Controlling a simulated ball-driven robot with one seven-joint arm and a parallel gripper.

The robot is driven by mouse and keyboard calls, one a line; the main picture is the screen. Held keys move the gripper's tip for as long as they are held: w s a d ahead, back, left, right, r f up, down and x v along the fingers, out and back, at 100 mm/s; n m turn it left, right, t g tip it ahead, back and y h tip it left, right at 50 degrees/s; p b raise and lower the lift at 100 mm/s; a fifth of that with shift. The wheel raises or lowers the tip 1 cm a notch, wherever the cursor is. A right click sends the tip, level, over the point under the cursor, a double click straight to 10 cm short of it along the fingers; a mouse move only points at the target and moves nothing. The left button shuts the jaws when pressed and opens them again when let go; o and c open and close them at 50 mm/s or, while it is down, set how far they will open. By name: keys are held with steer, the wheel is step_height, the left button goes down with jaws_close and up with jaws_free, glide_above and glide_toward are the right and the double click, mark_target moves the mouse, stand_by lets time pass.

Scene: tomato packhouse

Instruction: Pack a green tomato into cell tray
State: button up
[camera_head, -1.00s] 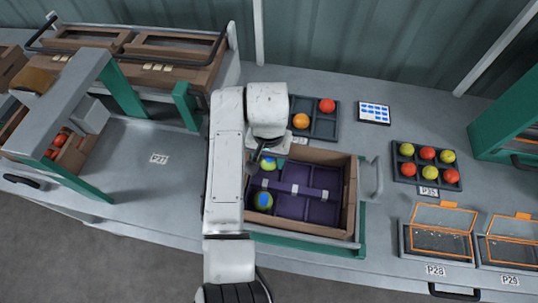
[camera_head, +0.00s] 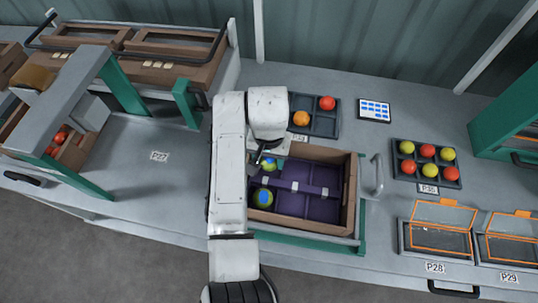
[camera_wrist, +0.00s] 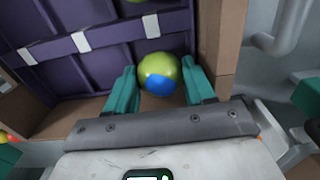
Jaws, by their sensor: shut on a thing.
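The purple cell tray (camera_head: 322,208) lies inside a brown open carton (camera_head: 350,190); its dividers and white clips also show in the wrist view (camera_wrist: 95,60). My gripper (camera_wrist: 160,88) has its green fingers on either side of a green tomato (camera_wrist: 158,68) with a blue patch and is shut on it. In the head view this tomato (camera_head: 268,164) is at the tray's back left, partly hidden by my wrist. Whether it touches the cell floor I cannot tell. A second green tomato (camera_head: 263,197) with a blue patch sits in the front left cell. The cells to the right look empty.
A dark tray (camera_head: 322,126) with an orange and a red tomato stands behind the carton. A tray (camera_head: 398,178) of red and yellow-green tomatoes is at right, beyond a grey handle (camera_head: 377,175). A tablet (camera_head: 374,108) lies at the back. The bench at left (camera_head: 150,185) is clear.

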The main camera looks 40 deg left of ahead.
stand_by(0.4)
steer(key=o, duration=0.8)
steer(key=c, duration=0.3)
steer(key=shift+r, duration=0.1)
step_height(320, 180, up, 3)
steer(key=p, duration=0.3)
steer(key=shift+r, duration=1.45)
